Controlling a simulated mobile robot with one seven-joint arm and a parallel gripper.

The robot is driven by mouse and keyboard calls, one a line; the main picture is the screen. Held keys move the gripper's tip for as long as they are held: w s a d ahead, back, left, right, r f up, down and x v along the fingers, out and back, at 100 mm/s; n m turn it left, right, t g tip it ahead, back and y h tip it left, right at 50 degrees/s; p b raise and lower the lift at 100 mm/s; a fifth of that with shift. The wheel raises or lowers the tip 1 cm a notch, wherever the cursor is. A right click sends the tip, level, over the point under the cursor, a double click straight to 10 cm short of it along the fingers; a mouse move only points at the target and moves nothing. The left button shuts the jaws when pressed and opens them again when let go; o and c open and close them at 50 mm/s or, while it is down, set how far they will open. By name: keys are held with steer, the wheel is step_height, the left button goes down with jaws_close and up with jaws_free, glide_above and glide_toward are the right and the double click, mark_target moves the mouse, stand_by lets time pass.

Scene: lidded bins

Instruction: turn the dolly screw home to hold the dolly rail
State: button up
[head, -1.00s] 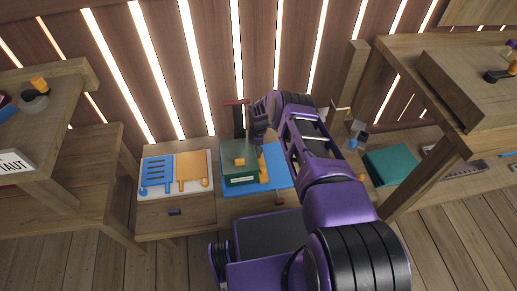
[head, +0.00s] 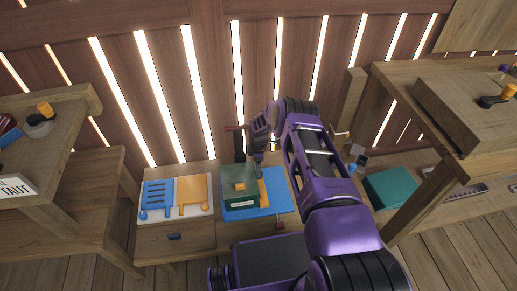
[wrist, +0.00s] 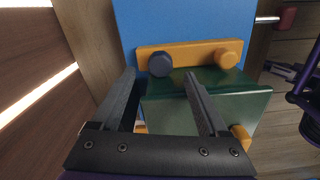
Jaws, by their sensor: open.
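In the wrist view an orange bar (wrist: 192,56), which looks like the dolly rail, lies across a blue surface beside a green block (wrist: 205,105). A dark blue-grey round head (wrist: 160,65), which looks like the dolly screw, sits at the bar's left end. An orange knob (wrist: 228,60) sits at its right end. My gripper (wrist: 160,73) is open and empty, its fingertips on either side of the dark head in the picture; I cannot tell whether they touch it. In the head view my gripper (head: 262,152) is above the green block (head: 238,186), and the arm partly hides the area.
A blue panel (head: 280,204) lies under the green block on a low wooden bench. Blue and orange pieces (head: 193,192) lie on a white board to the left. A teal box (head: 390,188) is at right. A slatted wall is close behind; wooden tables flank both sides.

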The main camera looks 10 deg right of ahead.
step_height(320, 180, up, 12)
steer(key=p, duration=0.1)
steer(key=shift+r, duration=0.15)
step_height(320, 180, down, 16)
steer(key=n+b, duration=0.2)
steer(key=shift+b, duration=0.4)
stand_by(0.4)
